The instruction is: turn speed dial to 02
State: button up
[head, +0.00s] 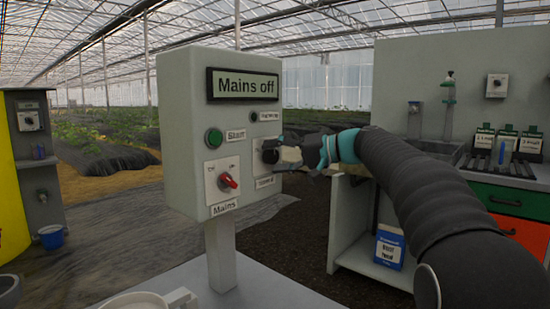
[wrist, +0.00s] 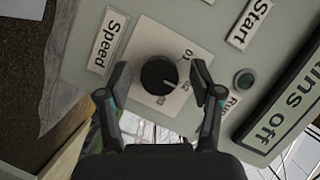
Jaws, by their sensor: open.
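The speed dial (wrist: 158,75) is a round black knob on a white plate marked 01, 02 and 03, beside a Speed label (wrist: 108,41). My gripper (wrist: 160,70) is open, with one finger on each side of the dial in the wrist view. Contact with the knob cannot be told. In the head view my gripper (head: 276,156) is at the right part of the control box (head: 184,130) front and mostly hides the dial. The box display (head: 245,86) reads "Mains off".
A green Start button (head: 214,138) and a red Mains knob (head: 228,181) sit left of the dial on the box. A small dark indicator (head: 254,116) is above it.

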jog(key=v, duration=1.1)
jog(key=shift+s+d, duration=0.15)
jog(key=shift+d, duration=0.15)
jog(key=w+d+f+m+t+h, duration=0.1)
jog(key=d+f+m+h, duration=0.1)
jog(key=f, duration=0.3)
jog(key=w+d+f+m+h, duration=0.1)
jog(key=f+m+h, duration=0.1)
jog(key=f, duration=0.4)
jog(key=s+d+f+m+h, duration=0.2)
jog(key=s+d+f+h, duration=0.15)
jog(key=s+f, duration=0.5)
jog(key=s+f+n+h, duration=0.1)
jog(key=s+f+h, duration=0.1)
jog(key=s, duration=0.7)
jog(key=s+d+f+n+h+p, duration=0.1)
jog(key=s+f+h, duration=0.2)
jog(key=s, duration=0.6)
jog(key=s+f+n+h+p, duration=0.1)
jog(key=s+f+n+h, duration=0.1)
jog(key=s+f, duration=0.3)
jog(key=shift+s+d+f, duration=0.35)
jog(key=shift+s, duration=2)
jog(key=shift+h, duration=0.25)
